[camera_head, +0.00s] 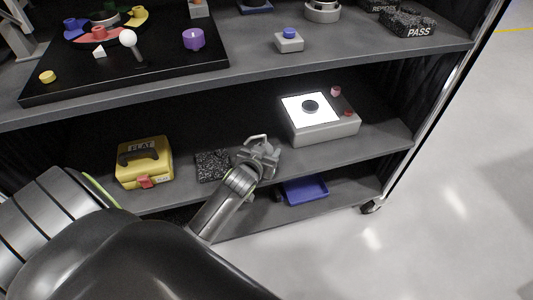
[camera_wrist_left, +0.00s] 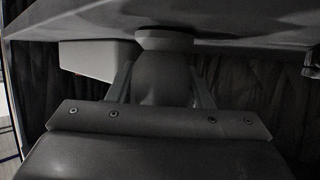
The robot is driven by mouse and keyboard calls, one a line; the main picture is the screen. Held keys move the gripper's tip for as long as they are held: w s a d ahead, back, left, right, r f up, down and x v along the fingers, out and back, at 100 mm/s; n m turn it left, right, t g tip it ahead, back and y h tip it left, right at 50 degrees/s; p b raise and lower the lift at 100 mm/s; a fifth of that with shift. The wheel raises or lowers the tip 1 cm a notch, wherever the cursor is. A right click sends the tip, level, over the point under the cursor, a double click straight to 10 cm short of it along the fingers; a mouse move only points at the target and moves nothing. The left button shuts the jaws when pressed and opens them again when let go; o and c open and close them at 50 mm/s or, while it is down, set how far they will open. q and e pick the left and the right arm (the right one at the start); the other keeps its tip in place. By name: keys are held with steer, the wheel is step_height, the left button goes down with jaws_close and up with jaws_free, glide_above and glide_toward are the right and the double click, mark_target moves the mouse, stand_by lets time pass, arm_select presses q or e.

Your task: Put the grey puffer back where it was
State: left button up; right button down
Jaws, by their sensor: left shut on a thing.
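The grey puffer (camera_wrist_left: 162,75) shows in the left wrist view as a dark grey rounded body with a lighter flared end at the top. My left gripper (camera_wrist_left: 163,85) is shut on it, one finger on each side. In the head view my left gripper (camera_head: 262,150) is at the middle shelf, between the black speckled pad and the grey box with the lit top. There the puffer is small and hard to tell apart from the gripper. My right gripper is in neither view.
On the middle shelf (camera_head: 381,145) are a yellow case (camera_head: 145,172), a black speckled pad (camera_head: 213,165) and a grey lit-top box (camera_head: 325,129). A blue tray (camera_head: 304,190) lies on the shelf below. The upper shelf (camera_head: 245,68) overhangs, holding a black board and small parts.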

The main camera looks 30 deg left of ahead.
arm_select(q)
steer(key=shift+f, duration=0.2)
steer(key=o, duration=0.7)
steer(key=shift+c, duration=0.2)
steer(key=shift+r, duration=0.15)
